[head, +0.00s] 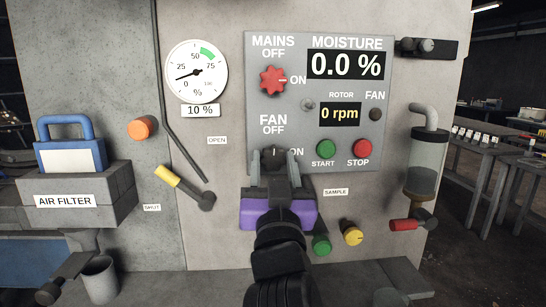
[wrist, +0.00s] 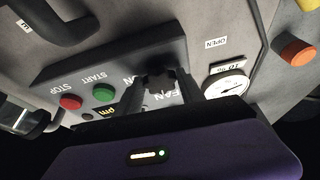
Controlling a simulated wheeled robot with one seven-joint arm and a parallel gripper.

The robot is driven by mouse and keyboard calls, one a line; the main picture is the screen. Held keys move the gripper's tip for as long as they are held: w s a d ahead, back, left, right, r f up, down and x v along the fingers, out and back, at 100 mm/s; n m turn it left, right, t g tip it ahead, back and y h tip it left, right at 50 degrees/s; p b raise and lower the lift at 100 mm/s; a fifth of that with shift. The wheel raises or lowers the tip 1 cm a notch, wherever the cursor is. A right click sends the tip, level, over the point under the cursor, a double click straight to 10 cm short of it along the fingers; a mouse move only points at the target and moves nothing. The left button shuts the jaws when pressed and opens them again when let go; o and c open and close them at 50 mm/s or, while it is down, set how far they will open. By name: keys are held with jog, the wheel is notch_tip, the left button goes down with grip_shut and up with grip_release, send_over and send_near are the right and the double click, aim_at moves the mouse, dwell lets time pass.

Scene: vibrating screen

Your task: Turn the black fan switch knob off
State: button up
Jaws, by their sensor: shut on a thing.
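The black fan switch knob (head: 274,153) is on the grey control panel (head: 346,160), below the FAN OFF label and left of the ON label. My gripper (head: 274,165), with its purple body, reaches up to it from below and covers its lower part. In the wrist view the knob (wrist: 157,80) sits between the two dark fingers of my gripper (wrist: 158,88), which are shut on it. A small pale mark shows on the knob in the head view, but its exact angle is hard to tell.
A red mains knob (head: 272,80) sits above. Green START (head: 326,149) and red STOP (head: 361,149) buttons are close on the right. The display reads 0 rpm, and the fan lamp (head: 375,114) is dark. A yellow-handled lever (head: 180,184) is at left.

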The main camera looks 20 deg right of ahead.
jog(key=shift+f+n+y, duration=0.1)
jog(key=shift+n+y, duration=0.2)
jog(key=shift+n, duration=0.4)
jog(key=o, duration=1.3)
jog(key=b+v, duration=0.1)
jog(key=v, duration=0.6)
jog(key=shift+s+f, duration=0.2)
jog(key=shift+s, duration=0.15)
